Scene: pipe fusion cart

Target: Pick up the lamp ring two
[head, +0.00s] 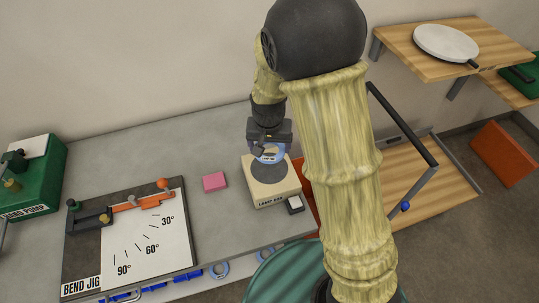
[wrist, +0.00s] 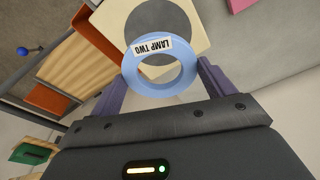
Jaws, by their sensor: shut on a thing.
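Lamp ring two is a light blue ring (head: 270,154) with a white "LAMP TWO" label that reads upside down in the wrist view (wrist: 133,70). My gripper (head: 269,146) is shut on it, with a dark finger on either side of the ring in the wrist view (wrist: 160,84). The ring is at the cream lamp block (head: 272,192), near its dark round pad (head: 268,174), which shows mostly uncovered. The ring looks tilted and raised above the pad; the exact gap is hard to tell.
A pink block (head: 214,182) lies left of the lamp block. A small dark-and-white item (head: 295,205) is at its front right. The bend jig (head: 130,245) and a green pump box (head: 35,175) are left. Wooden shelves (head: 450,50) stand right. Blue rings (head: 219,270) sit lower down.

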